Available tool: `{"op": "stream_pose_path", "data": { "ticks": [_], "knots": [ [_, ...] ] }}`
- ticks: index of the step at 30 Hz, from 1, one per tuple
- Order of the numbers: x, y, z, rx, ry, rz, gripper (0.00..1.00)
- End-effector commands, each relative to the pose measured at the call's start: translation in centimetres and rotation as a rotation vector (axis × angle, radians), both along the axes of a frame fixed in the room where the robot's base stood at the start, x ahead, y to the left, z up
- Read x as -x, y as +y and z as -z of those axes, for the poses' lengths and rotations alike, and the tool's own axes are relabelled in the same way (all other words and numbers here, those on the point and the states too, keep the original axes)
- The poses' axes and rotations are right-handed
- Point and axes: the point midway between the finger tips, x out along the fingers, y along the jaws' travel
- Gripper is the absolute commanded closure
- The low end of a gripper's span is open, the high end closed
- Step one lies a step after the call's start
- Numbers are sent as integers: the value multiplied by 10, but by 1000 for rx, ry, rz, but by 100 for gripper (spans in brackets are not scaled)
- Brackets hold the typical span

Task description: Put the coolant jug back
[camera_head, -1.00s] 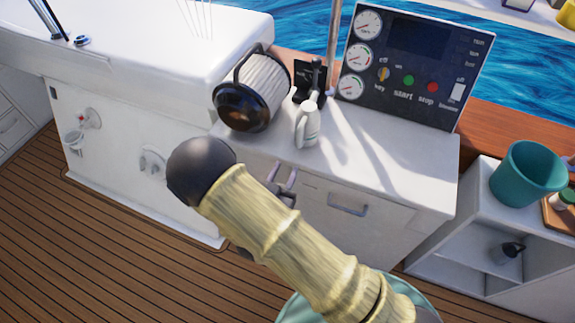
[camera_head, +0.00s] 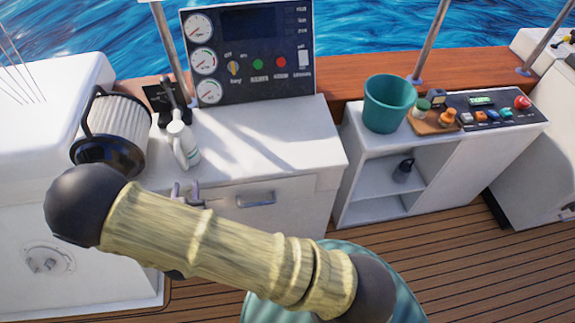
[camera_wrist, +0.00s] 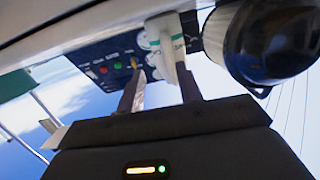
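A white jug with a green band, which looks like the coolant jug (camera_head: 184,147), stands upright on the white counter, in front of the gauge panel. It also shows beyond my fingertips in the wrist view (camera_wrist: 163,42), partly covered by the right finger. My gripper (camera_head: 185,191) is at the counter's front edge, nearer to me and lower in the picture than the jug. Its two fingers (camera_wrist: 160,85) are spread apart with nothing held between them. Most of the gripper is hidden behind my arm in the head view.
A large black-and-white filter (camera_head: 113,130) stands left of the jug. The gauge panel (camera_head: 250,55) is behind. The counter right of the jug is clear.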

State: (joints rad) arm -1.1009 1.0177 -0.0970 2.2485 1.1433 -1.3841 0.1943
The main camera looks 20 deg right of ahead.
Motion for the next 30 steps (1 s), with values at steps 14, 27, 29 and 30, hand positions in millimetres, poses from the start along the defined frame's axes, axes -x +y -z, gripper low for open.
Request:
{"op": "stream_pose_path", "data": {
  "ticks": [14, 27, 29, 30],
  "knots": [
    [-45, -100, -48, -210, 629, -62, 64],
    [64, -244, -114, -89, 1082, -150, 64],
    [79, -258, -119, -65, 1126, -145, 64],
    [88, -265, -121, -53, 1149, -143, 64]
  ]
}}
